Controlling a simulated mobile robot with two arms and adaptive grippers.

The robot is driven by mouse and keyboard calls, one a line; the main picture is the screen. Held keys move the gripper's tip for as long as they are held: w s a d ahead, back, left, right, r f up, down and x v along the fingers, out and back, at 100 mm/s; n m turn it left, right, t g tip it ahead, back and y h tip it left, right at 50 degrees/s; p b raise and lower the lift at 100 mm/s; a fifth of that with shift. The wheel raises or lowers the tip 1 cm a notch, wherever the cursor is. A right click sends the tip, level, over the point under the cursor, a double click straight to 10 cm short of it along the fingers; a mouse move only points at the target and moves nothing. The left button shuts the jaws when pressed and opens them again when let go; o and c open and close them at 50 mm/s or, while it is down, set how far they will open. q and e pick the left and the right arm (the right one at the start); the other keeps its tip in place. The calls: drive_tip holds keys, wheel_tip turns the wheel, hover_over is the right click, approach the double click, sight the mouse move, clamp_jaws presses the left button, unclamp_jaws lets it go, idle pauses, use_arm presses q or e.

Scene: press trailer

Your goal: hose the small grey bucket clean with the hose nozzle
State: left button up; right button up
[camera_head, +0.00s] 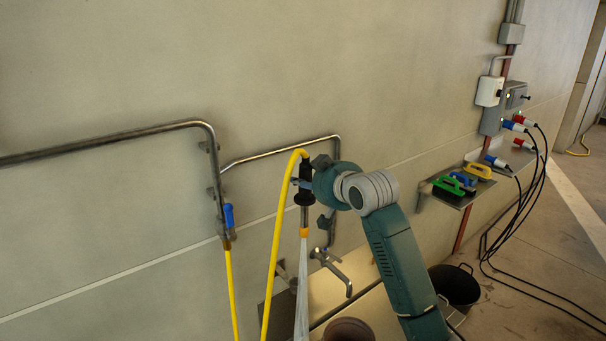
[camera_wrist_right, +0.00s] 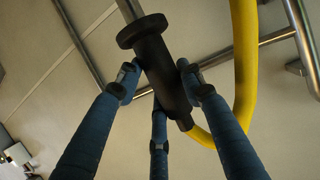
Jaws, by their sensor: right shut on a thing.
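The hose nozzle (camera_head: 304,215) is black with an orange tip, and the yellow hose (camera_head: 271,240) loops into its top. It points down, and a pale water jet (camera_head: 302,290) runs from its tip past the lower picture edge. My right gripper (camera_head: 305,184) is shut on the nozzle's black body beside the wall pipes. In the right wrist view, the blue fingers of the gripper (camera_wrist_right: 162,80) close around the black nozzle body (camera_wrist_right: 155,50). I cannot make out a small grey bucket for certain. A round brownish vessel (camera_head: 348,331) is cut off at the bottom edge. My left gripper is out of view.
A tap (camera_head: 335,270) juts out below the nozzle, with metal pipes (camera_head: 205,130) and a blue valve handle (camera_head: 229,215) at left. A black bucket (camera_head: 455,289) stands on the floor at right. A shelf (camera_head: 456,196) holds brushes; black cables hang beyond.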

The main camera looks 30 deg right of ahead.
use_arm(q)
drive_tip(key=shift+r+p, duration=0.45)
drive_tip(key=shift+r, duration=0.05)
use_arm(e)
drive_tip(key=shift+s+d+r, duration=0.1)
drive_tip(key=shift+s+d, duration=0.1)
drive_tip(key=shift+s, duration=1.1)
drive_tip(key=shift+s+d, duration=0.15)
drive_tip(key=shift+s, duration=1.15)
